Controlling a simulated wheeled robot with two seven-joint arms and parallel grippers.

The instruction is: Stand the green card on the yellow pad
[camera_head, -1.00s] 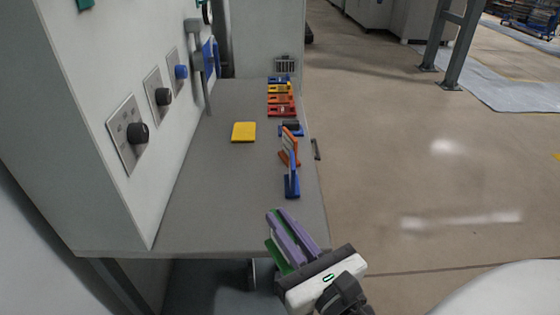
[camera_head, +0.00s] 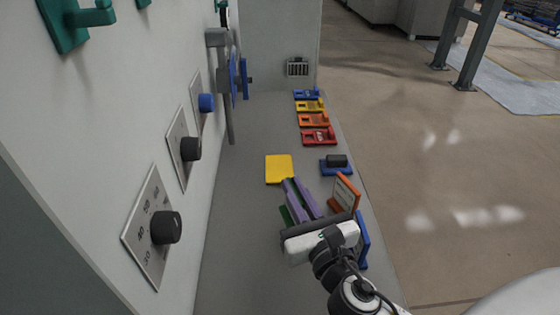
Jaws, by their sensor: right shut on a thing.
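The yellow pad (camera_head: 279,166) lies flat on the grey shelf. My right gripper (camera_head: 292,184) comes in from the lower right, its purple fingers pointing toward the pad. Its fingertips appear at the pad's near edge; their height above the shelf is hard to tell. The gripper is shut on the green card (camera_head: 286,215), which shows as a green strip beside and between the fingers. Most of the card is hidden by the fingers. My left gripper is not in view.
An orange card (camera_head: 346,193) stands right of my gripper, close to it, with a blue piece (camera_head: 363,240) nearer. A blue base with a black block (camera_head: 336,162) and a row of coloured holders (camera_head: 317,136) lie beyond. A wall panel with knobs (camera_head: 166,227) is left.

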